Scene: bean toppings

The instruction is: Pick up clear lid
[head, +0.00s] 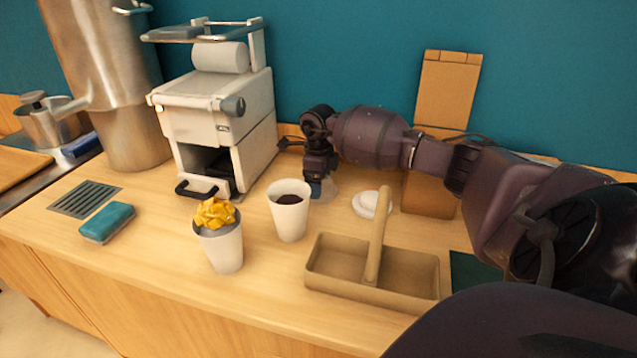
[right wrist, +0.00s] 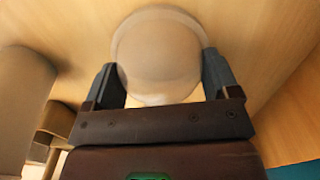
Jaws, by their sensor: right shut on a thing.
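The clear lid (head: 328,188) is a translucent dome on the counter side behind the coffee cup, partly hidden by my right gripper (head: 317,184). In the right wrist view the lid (right wrist: 157,50) is a round, pale see-through disc, with the fingers of my right gripper (right wrist: 160,70) on either side of its rim. My right gripper is shut on the lid, close to the counter; I cannot tell whether the lid still touches it. My left gripper is not in view.
A white cup with dark liquid (head: 289,215) and a cup with yellow topping (head: 222,245) stand in front. A white lid (head: 371,204) lies to the right, behind a beige carrier (head: 345,289). A white machine (head: 215,130) stands left. A teal sponge (head: 107,222) lies far left.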

